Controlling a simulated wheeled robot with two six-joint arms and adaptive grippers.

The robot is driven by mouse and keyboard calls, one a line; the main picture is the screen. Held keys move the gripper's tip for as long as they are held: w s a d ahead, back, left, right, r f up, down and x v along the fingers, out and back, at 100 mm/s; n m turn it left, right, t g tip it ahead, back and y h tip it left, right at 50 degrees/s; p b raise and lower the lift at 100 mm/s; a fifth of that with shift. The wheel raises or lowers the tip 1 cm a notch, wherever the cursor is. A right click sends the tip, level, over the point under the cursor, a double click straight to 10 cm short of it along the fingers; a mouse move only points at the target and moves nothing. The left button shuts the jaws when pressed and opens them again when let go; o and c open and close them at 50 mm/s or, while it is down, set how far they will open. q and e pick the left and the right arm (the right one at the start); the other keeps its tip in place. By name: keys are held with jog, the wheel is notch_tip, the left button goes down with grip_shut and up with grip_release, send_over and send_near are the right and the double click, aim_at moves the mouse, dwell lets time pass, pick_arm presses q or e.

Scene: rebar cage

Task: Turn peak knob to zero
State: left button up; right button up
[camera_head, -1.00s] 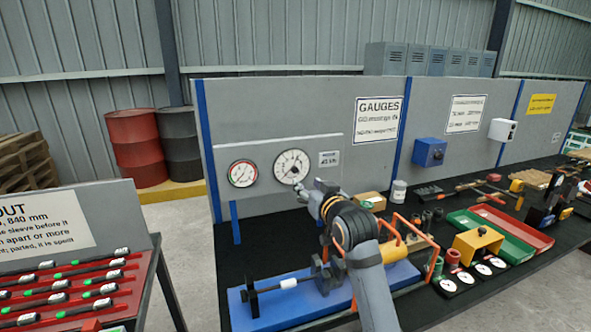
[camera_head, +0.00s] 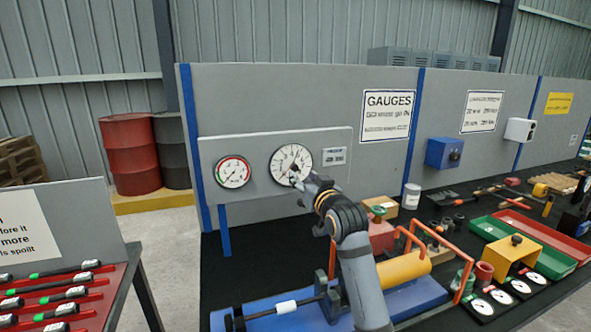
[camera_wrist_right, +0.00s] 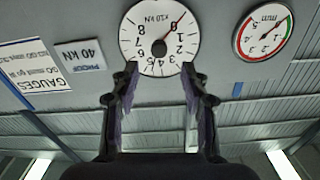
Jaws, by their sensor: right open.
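The large white gauge (camera_head: 290,163) is on the grey gauge panel and also shows upside down in the right wrist view (camera_wrist_right: 150,22). At its centre is a dark round knob (camera_wrist_right: 158,48). A thin red pointer runs from the hub to the upper right in the wrist view, close to a figure that looks like 0. My right gripper (camera_head: 300,186) is in front of the lower part of this dial. In the wrist view its two fingers (camera_wrist_right: 160,76) are spread apart, empty, with the knob in line between and beyond their tips. My left gripper is out of view.
A smaller gauge with a red-green rim (camera_head: 233,173) is beside the large one. Below my right arm are a blue base (camera_head: 255,321), a yellow cylinder (camera_head: 403,268) and orange bars (camera_head: 412,238).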

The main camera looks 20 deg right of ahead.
aim_at(296, 169)
jog(key=w+p, duration=0.1)
jog(key=w, duration=0.7)
jog(key=shift+a+f, duration=0.1)
jog(key=shift+c, duration=0.2)
grip_shut()
